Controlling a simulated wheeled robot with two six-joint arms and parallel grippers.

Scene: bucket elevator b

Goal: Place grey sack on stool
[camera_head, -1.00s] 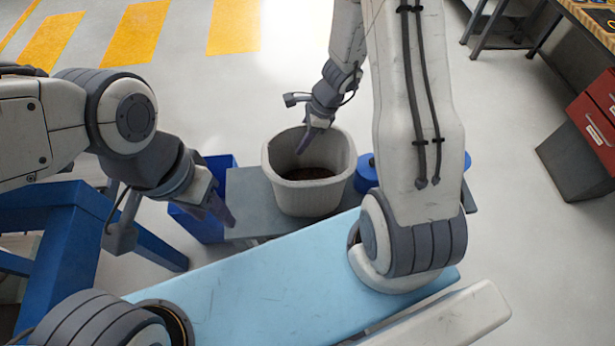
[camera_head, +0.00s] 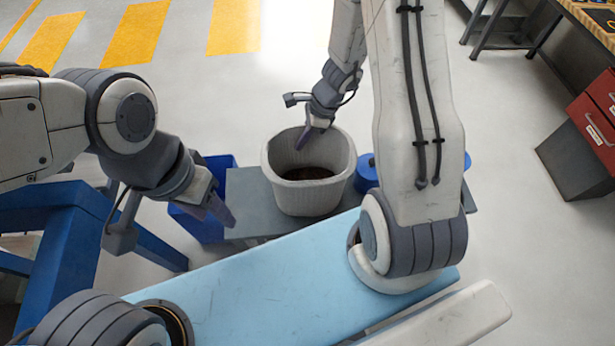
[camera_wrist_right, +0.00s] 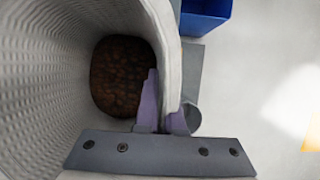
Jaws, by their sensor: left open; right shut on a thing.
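The grey sack (camera_head: 305,202) is an open-topped, ribbed, tub-like bag with dark brown lumps inside. It is upright over a grey flat top (camera_head: 253,202); whether its base touches is unclear. My right gripper (camera_head: 312,138) is shut on the sack's far rim. In the right wrist view, its purple fingers (camera_wrist_right: 165,118) straddle the sack wall (camera_wrist_right: 168,60), one inside and one outside. My left gripper (camera_head: 222,214) is open and empty, left of the sack and apart from it. A blue round thing (camera_head: 366,175) sits right of the sack, partly hidden. I cannot tell which support is the stool.
A blue bin (camera_head: 207,228) stands left of the grey top and shows in the right wrist view (camera_wrist_right: 206,18). A blue frame (camera_head: 70,235) is at the left. A red-drawered bench (camera_head: 592,120) is far right. The floor behind is clear.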

